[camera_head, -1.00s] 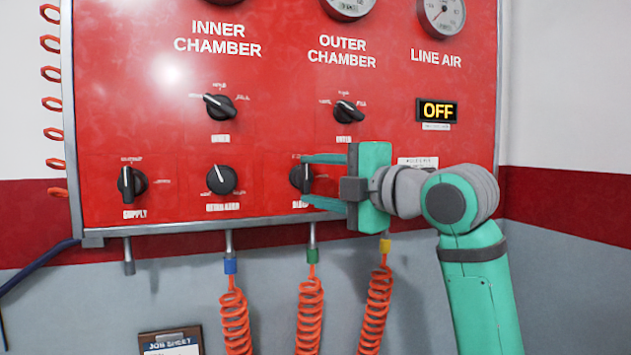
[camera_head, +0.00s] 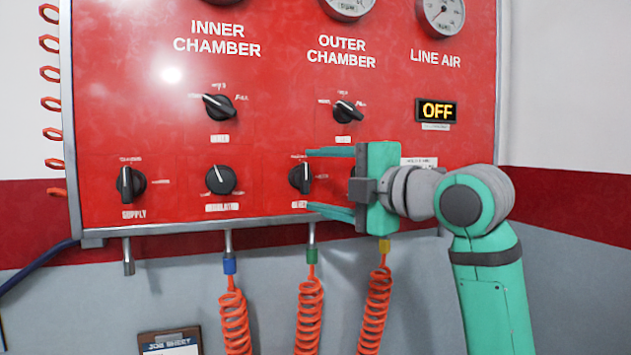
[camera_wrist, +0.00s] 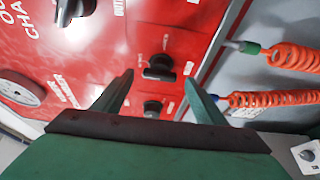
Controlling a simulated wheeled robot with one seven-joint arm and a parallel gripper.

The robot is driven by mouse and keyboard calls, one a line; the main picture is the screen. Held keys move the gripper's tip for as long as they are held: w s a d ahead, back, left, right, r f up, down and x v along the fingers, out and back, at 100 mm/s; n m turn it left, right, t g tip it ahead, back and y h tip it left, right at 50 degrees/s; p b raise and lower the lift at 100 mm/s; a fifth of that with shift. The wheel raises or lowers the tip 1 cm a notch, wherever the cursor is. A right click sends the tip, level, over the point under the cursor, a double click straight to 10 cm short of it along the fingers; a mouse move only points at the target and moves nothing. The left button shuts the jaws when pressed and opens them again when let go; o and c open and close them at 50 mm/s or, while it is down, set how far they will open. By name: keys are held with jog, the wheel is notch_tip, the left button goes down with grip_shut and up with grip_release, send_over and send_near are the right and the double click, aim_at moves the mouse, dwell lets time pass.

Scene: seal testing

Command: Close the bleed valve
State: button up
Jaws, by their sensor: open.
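The bleed valve is a black round knob (camera_head: 301,178) at the lower middle right of the red panel, its label only partly readable. Its raised handle stands upright in the head view. My gripper (camera_head: 308,180) comes in from the right, with one fingertip above the knob and one below it. The jaws are wide apart and neither finger appears to touch the knob. In the wrist view the knob (camera_wrist: 158,68) shows between and just beyond the fingertips (camera_wrist: 160,80).
The supply knob (camera_head: 130,184) and a regulator knob (camera_head: 221,180) are to the left. Two selector knobs (camera_head: 218,106) (camera_head: 348,111) are above. Orange coiled hoses (camera_head: 310,315) hang below the panel. A display (camera_head: 437,110) reads OFF.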

jog(key=v, duration=0.9)
